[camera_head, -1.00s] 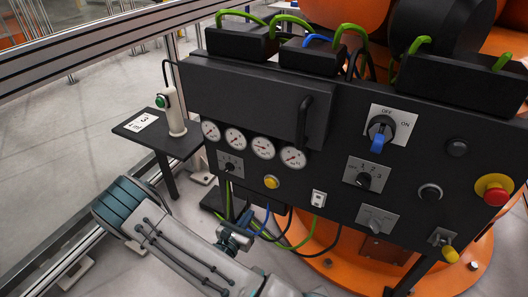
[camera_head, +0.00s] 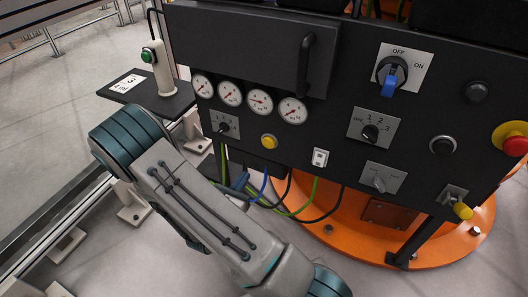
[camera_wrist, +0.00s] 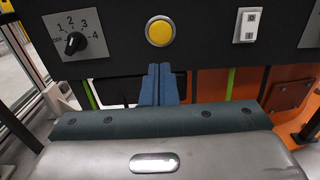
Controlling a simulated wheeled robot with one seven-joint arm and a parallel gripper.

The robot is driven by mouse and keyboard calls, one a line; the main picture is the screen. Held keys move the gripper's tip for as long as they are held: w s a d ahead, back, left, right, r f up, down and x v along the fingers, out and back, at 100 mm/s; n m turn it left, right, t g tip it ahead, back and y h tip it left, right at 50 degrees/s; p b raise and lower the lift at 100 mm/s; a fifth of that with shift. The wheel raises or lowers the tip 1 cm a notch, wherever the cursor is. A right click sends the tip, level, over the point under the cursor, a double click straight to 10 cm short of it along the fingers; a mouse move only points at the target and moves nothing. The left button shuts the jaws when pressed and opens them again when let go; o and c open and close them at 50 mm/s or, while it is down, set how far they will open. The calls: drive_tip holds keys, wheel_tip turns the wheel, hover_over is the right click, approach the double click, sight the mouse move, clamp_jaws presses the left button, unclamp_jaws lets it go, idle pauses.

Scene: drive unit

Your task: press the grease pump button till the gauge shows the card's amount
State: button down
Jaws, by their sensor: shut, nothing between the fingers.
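A white post with a green button (camera_head: 147,55) stands on a small dark side shelf. A white card (camera_head: 128,84) lies flat beside it; it seems to show a 3, with smaller print I cannot read. Several round white gauges (camera_head: 261,101) sit in a row on the black panel; their needles are too small to read. Below them is a round yellow button (camera_head: 268,141), which also shows in the wrist view (camera_wrist: 159,31). Which button works the grease pump is not labelled legibly. My gripper (camera_wrist: 160,68) is shut and empty, its blue fingertips just below the yellow button, apparently not touching it.
The black panel carries a rotary selector (camera_head: 226,127) left of the yellow button, a small white switch (camera_head: 320,158) to its right, a blue-handled OFF/ON switch (camera_head: 390,80) and a red stop knob (camera_head: 515,146). Cables hang below the panel, in front of an orange base (camera_head: 345,240).

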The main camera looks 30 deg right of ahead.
sight(266, 144)
drive_tip(key=b+x, duration=0.4)
drive_tip(key=x, duration=1)
drive_tip(key=shift+w, duration=0.1)
drive_tip(key=shift+w, duration=0.1)
